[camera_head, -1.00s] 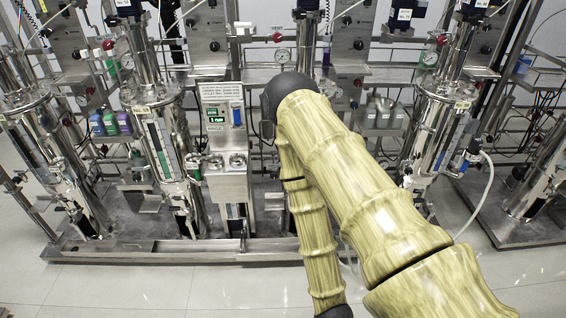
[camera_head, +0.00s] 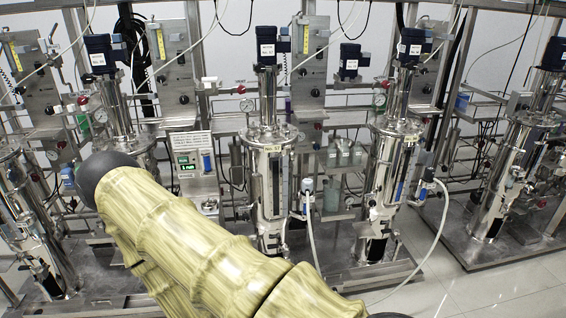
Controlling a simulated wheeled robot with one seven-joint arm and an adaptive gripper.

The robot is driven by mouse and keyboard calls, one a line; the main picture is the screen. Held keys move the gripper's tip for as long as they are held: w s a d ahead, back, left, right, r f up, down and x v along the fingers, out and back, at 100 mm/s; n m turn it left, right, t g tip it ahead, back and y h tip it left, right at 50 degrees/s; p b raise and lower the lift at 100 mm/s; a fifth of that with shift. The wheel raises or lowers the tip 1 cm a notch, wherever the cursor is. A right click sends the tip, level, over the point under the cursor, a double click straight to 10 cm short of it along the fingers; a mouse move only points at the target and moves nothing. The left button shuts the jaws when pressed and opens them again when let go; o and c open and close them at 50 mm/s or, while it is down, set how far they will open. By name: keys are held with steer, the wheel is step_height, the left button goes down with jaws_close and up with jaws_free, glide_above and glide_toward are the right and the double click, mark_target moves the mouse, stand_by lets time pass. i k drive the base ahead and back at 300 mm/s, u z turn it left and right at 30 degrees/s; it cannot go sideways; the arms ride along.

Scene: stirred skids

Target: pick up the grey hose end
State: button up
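My gripper is not in view; only my yellow, bamboo-like arm shows, reaching from the bottom edge to the left. A pale grey hose (camera_head: 314,235) hangs beside the middle steel vessel, with a grey end fitting (camera_head: 308,186) at its top. A second pale hose (camera_head: 437,232) loops down from a fitting (camera_head: 428,178) beside the vessel to the right and curves over the floor. I cannot tell which of these is the task's grey hose end. My arm hides the lower course of the hoses near the bottom edge.
Several steel vessels stand on skids, among them the middle vessel (camera_head: 268,190) and one to its right (camera_head: 393,185). A control box (camera_head: 195,163) with a green display stands behind my arm. Pipes and valves crowd the back. Light tiled floor (camera_head: 480,285) is clear at the lower right.

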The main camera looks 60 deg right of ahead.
mark_target(307, 184)
steer(key=z, duration=0.1)
steer(key=i, duration=0.95)
steer(key=z, duration=1.15)
steer(key=i, duration=0.8)
steer(key=z, duration=1)
